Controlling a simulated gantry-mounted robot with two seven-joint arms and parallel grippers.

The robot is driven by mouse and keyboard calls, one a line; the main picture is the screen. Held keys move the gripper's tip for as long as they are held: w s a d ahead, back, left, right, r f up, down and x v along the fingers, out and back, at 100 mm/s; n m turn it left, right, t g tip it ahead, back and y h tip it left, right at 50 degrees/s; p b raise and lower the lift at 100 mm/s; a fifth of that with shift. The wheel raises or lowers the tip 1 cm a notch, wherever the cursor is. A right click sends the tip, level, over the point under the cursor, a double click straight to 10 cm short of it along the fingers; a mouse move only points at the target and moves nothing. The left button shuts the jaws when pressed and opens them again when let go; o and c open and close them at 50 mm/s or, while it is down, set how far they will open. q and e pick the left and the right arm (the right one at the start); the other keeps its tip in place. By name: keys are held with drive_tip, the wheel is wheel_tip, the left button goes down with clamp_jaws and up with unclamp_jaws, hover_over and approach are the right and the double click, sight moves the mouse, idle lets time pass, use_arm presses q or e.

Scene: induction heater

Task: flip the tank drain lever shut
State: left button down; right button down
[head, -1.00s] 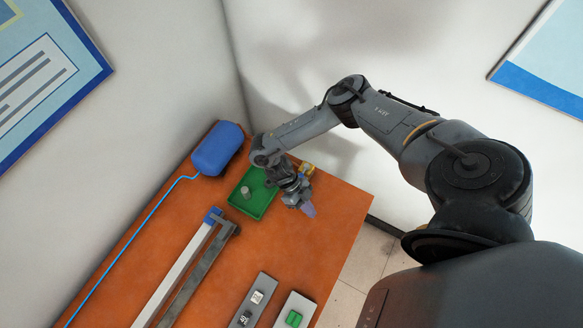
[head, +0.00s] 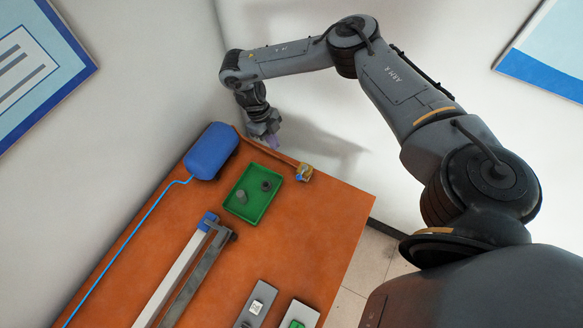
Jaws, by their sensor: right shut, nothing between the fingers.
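The blue tank (head: 211,150) lies at the back left corner of the table. A small brass valve (head: 306,172) sits at the table's back edge, right of the green tray, with a small blue part on it that looks like the lever (head: 299,177). The lever's exact angle is too small to tell. A thin brown pipe seems to run from the tank's side to the valve. My right gripper (head: 273,143) is shut and empty, pointing down near the back edge, between the tank and the valve and apart from both. My left gripper is out of view.
A green tray (head: 238,209) holds a grey cylinder (head: 241,196) and a dark round piece (head: 266,185). A long white bar and grey bar lie to the front left. Two control boxes stand at the front. A blue hose runs along the left edge.

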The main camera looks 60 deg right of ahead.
sight(302, 172)
drive_tip(key=s+f, duration=0.2)
drive_tip(key=f, duration=0.1)
drive_tip(key=s+f, duration=0.2)
drive_tip(key=f, duration=0.1)
drive_tip(key=s+a+f, duration=0.1)
drive_tip(key=s+f, duration=0.1)
drive_tip(key=f, duration=0.1)
drive_tip(key=shift+s+f+p, duration=0.3)
drive_tip(key=shift+p, duration=0.05)
drive_tip(key=shift+s+a+f, duration=0.1)
drive_tip(key=shift+s+a, duration=0.05)
drive_tip(key=shift+s, duration=0.15)
drive_tip(key=shift+s, duration=0.1)
